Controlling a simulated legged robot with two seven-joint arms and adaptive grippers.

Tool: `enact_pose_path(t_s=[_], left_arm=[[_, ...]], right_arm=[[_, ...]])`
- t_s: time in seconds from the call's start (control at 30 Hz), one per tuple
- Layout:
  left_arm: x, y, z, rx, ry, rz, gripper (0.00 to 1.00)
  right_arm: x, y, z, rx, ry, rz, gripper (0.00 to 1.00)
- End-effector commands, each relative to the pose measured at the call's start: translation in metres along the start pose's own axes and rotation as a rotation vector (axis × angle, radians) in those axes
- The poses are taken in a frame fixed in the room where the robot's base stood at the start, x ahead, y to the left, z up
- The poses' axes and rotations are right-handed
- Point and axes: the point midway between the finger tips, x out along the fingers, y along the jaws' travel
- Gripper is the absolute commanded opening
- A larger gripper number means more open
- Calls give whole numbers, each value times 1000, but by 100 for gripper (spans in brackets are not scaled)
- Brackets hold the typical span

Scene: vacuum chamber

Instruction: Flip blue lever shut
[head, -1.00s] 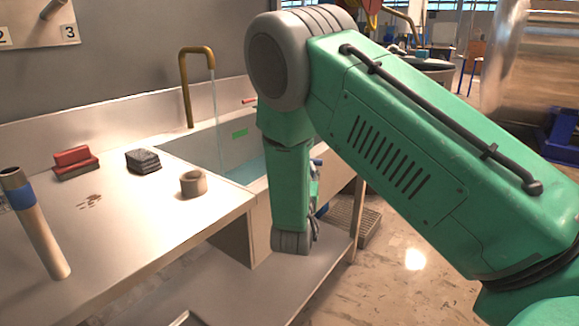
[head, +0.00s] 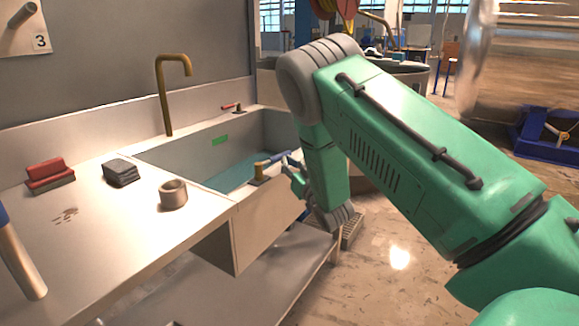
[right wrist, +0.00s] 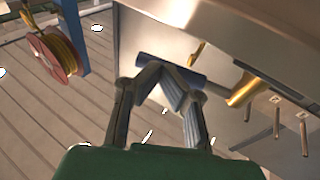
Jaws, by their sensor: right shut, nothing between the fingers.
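The blue lever (head: 277,157) sits on a brass valve (head: 259,172) at the front right rim of the sink. It points right, away from the valve. My right gripper (head: 290,170) is beside the lever's right end, partly hidden by its own arm. In the right wrist view, the blue lever (right wrist: 185,72) lies just beyond my shut, empty fingertips (right wrist: 165,82). I cannot tell whether they touch it. The brass valve body (right wrist: 243,90) is to its right. The brass tap (head: 165,95) over the sink shows no water stream. My left gripper is not in view.
A small red lever (head: 232,106) is on the sink's back rim. The counter holds a red-topped block (head: 50,175), dark pads (head: 121,172), a tape roll (head: 173,194) and a tan tube (head: 22,265). Open floor (head: 400,235) lies to the right.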

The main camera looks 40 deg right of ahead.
Motion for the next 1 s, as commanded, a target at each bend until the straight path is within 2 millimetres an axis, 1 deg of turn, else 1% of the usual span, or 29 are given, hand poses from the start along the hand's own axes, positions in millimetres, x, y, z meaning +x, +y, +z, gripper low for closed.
enact_pose_path(t_s=[0.1, 0.4, 1.0], left_arm=[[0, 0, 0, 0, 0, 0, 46], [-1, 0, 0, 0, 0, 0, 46], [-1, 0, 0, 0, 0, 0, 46]], right_arm=[[8, 0, 1, 1, 2, 5, 0], [19, -2, 3, -1, 2, 6, 0], [22, -3, 4, 0, 2, 6, 0]])
